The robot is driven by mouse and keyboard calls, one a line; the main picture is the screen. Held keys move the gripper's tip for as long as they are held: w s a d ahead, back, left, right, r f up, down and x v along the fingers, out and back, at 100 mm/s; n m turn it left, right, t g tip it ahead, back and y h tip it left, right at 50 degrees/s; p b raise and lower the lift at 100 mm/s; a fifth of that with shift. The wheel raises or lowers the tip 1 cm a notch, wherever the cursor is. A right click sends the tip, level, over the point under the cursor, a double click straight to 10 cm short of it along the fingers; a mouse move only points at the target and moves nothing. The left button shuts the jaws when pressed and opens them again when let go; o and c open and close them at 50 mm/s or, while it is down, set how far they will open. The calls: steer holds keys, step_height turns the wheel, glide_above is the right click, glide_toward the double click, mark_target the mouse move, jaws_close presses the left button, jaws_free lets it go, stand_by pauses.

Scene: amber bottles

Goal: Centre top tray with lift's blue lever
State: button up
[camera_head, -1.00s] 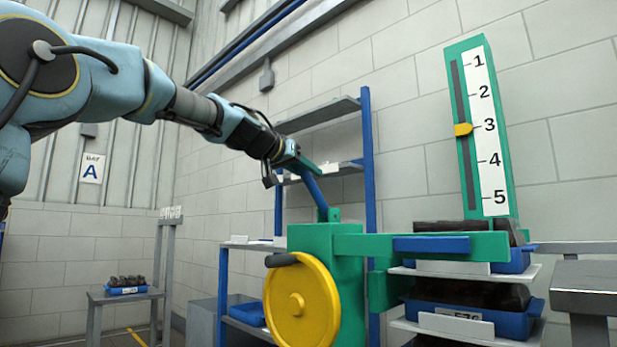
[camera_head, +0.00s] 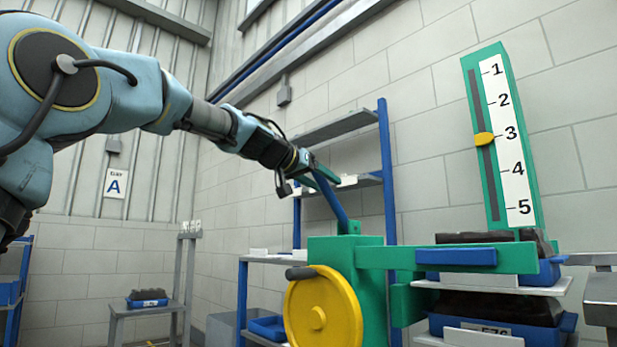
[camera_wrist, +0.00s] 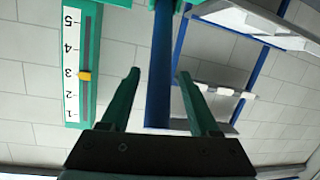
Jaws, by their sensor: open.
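The blue lever (camera_head: 332,202) rises from the green lift body (camera_head: 345,270) and leans left toward my gripper (camera_head: 318,168). In the wrist view the lever (camera_wrist: 160,45) runs between the two green fingers of my gripper (camera_wrist: 158,75), with a visible gap on each side. My gripper is open around the lever's upper end; contact is not visible. The top tray (camera_head: 549,273) is blue with dark contents, on a pale shelf behind the green arm (camera_head: 375,257), which hides much of it. The yellow pointer (camera_head: 484,139) is near 3 on the scale.
A yellow handwheel (camera_head: 318,318) sits on the lift's front. Another loaded tray (camera_head: 560,335) is below the top one. A blue-post shelf rack (camera_head: 386,170) stands behind the lever. A small table (camera_head: 150,310) with a blue tray is far left.

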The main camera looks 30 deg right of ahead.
steer(key=b+v, duration=0.3)
steer(key=v, duration=0.6)
steer(key=w+a+f+n+y, duration=0.25)
steer(key=a+f, duration=0.35)
steer(key=f, duration=0.5)
steer(key=w+a+f+n+t+y, duration=0.1)
steer(key=w+a+f+n+y, duration=0.25)
steer(key=f, duration=0.65)
steer(key=w+a+f+n+y, duration=0.15)
steer(key=w+a+f, duration=0.25)
steer(key=a+f, duration=0.5)
steer(key=s+a+f+n+g+y, duration=0.1)
steer(key=s+a+f+y, duration=0.1)
steer(key=s+a+f, duration=0.45)
steer(key=s+a+f+n+g+y, duration=0.2)
steer(key=s+a+f+y, duration=0.15)
steer(key=a+f, duration=0.65)
steer(key=s+a+f+n+g+y, duration=0.15)
steer(key=s+a+f, duration=0.4)
steer(key=f, duration=0.65)
step_height(320, 180, up, 37)
steer(key=p, duration=3.7)
steer(key=shift+s+r, duration=0.2)
steer(key=shift+s, duration=0.1)
steer(key=shift+d, duration=0.15)
